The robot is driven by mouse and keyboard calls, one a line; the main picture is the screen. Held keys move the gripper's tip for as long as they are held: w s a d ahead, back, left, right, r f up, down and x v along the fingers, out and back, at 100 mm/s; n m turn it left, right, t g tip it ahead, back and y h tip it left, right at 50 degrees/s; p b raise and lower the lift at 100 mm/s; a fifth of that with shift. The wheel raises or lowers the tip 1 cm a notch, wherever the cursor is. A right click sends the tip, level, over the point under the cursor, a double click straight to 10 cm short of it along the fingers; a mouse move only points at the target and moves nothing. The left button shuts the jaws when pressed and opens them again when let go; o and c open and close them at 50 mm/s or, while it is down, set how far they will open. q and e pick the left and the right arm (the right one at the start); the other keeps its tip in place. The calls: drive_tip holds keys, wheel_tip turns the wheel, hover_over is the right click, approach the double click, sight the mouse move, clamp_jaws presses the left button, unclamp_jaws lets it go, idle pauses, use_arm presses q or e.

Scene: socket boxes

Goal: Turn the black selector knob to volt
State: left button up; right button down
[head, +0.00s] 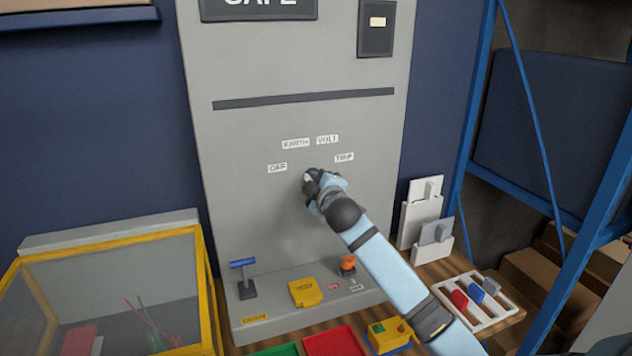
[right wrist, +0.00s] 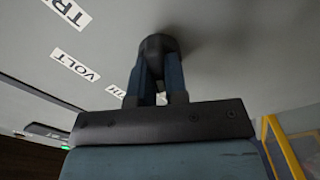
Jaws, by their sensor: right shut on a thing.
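The black selector knob (right wrist: 159,46) stands out from the grey panel (head: 245,135). My right gripper (head: 308,184) is at the knob in the head view, and its fingers hide most of it. In the right wrist view the right gripper's two blue fingers (right wrist: 158,75) are shut on the knob's sides. Labels OFF (head: 277,168), EARTH (head: 295,144), VOLT (head: 327,139) and TRIP (head: 344,157) arc above the knob. VOLT also shows in the right wrist view (right wrist: 75,65). The knob's pointer direction cannot be made out. My left gripper is not in view.
On the panel's base ledge are a blue-handled lever (head: 244,277), a yellow block (head: 305,292) and an orange knob (head: 348,265). A yellow-framed case (head: 108,240) stands at left. A white tray (head: 497,310) and blue shelving (head: 470,110) are at right.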

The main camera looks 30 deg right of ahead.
drive_tip(key=m+p, duration=0.2)
drive_tip(key=m, duration=0.3)
drive_tip(key=shift+r, duration=0.15)
drive_tip(key=m+p, duration=0.2)
drive_tip(key=m, duration=0.2)
drive_tip(key=shift+p, duration=0.3)
drive_tip(key=m+p, duration=0.2)
drive_tip(key=m, duration=0.3)
drive_tip(key=shift+d+m+p, duration=0.15)
drive_tip(key=shift+m+p, duration=0.15)
drive_tip(key=shift+p, duration=0.05)
drive_tip(key=shift+m+p, duration=0.55)
drive_tip(key=shift+m, duration=0.95)
drive_tip(key=c, duration=1.1)
unclamp_jaws()
drive_tip(key=shift+c, duration=0.2)
